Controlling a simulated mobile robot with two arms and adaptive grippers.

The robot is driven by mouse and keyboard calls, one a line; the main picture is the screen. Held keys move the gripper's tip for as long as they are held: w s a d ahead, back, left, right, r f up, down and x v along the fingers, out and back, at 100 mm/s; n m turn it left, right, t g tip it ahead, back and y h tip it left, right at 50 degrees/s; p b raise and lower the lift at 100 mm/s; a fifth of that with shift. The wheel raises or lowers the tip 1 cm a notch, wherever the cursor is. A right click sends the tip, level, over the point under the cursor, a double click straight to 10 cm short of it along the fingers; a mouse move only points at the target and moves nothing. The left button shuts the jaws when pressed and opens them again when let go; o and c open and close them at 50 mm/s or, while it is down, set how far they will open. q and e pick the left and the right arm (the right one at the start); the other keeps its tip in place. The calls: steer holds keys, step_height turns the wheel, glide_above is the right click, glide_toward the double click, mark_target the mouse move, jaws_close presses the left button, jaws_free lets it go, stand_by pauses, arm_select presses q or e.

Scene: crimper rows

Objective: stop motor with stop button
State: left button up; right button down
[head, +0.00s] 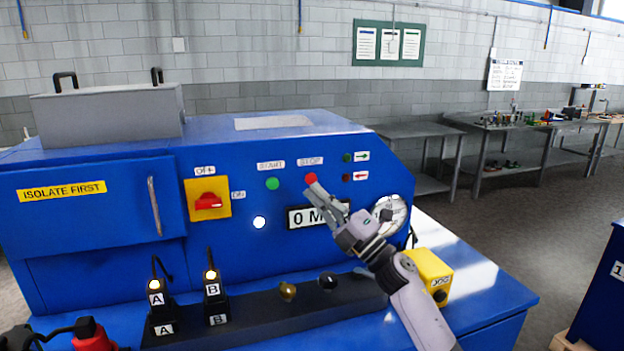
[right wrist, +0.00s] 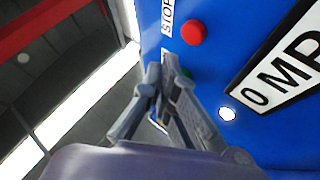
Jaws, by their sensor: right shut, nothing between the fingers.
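The red stop button (head: 311,179) sits under a STOP label on the blue machine panel (head: 330,250); it also shows in the right wrist view (right wrist: 194,32). My right gripper (head: 318,192) is shut and empty, its fingertips just below the stop button in the head view. In the right wrist view its fingers (right wrist: 168,72) point at the panel beside the red button; I cannot tell whether they touch anything. The green start button (head: 272,184) is left of the stop button. My left gripper is not clearly in view.
A red rotary switch (head: 208,201) on a yellow plate, a lit white lamp (head: 259,222), a display (head: 300,217) and a round gauge (head: 395,214) share the panel. Lamps A and B (head: 211,275) and knobs (head: 328,281) stand below. A yellow box (head: 428,268) sits right.

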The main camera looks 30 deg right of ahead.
steer(key=s, duration=0.3)
steer(key=shift+a, duration=0.35)
stand_by(0.5)
